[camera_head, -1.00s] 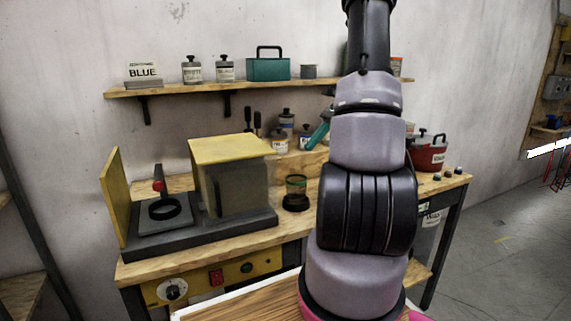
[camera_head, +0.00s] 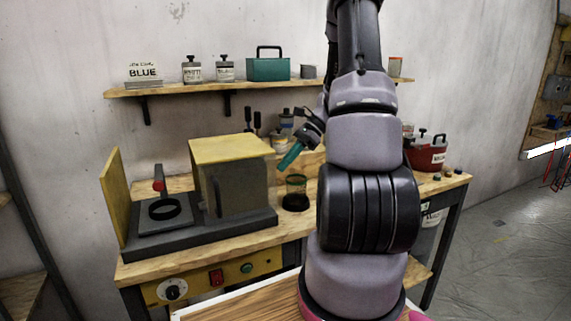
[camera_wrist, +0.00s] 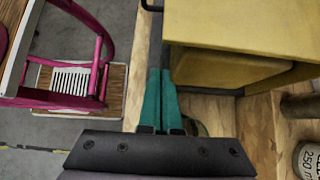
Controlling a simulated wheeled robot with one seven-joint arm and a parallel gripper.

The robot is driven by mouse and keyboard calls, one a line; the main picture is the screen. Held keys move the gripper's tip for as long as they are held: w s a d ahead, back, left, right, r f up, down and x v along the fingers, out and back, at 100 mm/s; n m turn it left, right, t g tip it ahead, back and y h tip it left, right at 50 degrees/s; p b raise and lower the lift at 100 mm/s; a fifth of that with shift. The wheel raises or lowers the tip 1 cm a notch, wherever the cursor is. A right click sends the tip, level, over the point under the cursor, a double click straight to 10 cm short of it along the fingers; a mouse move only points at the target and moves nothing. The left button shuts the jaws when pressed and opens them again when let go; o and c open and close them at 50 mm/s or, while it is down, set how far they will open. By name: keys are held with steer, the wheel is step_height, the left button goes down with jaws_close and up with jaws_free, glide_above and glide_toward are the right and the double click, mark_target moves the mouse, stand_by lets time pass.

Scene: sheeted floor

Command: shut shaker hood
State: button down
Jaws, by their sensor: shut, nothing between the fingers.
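The shaker stands on the left of the workbench in the head view. Its hood (camera_head: 232,150), a yellow-topped box with grey sides and a dark handle, sits at the right end of the dark base (camera_head: 200,236). The round clamp ring (camera_head: 165,211) with a red knob lies uncovered to the left, beside an upright yellow end panel (camera_head: 116,203). My gripper (camera_head: 284,165) has teal fingers, shut and empty, to the right of the hood and above a green-rimmed jar (camera_head: 296,186). In the wrist view the shut fingers (camera_wrist: 161,75) point alongside the yellow hood (camera_wrist: 245,28), apparently without touching it.
The jar stands on the bench just right of the shaker base. Bottles (camera_head: 286,120) stand behind it, and a red pot (camera_head: 430,152) stands at the right. A shelf (camera_head: 200,90) hangs above. My arm hides the bench's middle.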

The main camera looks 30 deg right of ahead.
glide_toward(233, 177)
steer(key=a+f, duration=0.2)
steer(key=a, duration=0.4)
steer(key=a+f, duration=0.3)
steer(key=a, duration=0.3)
steer(key=shift+w+a+f, duration=0.3)
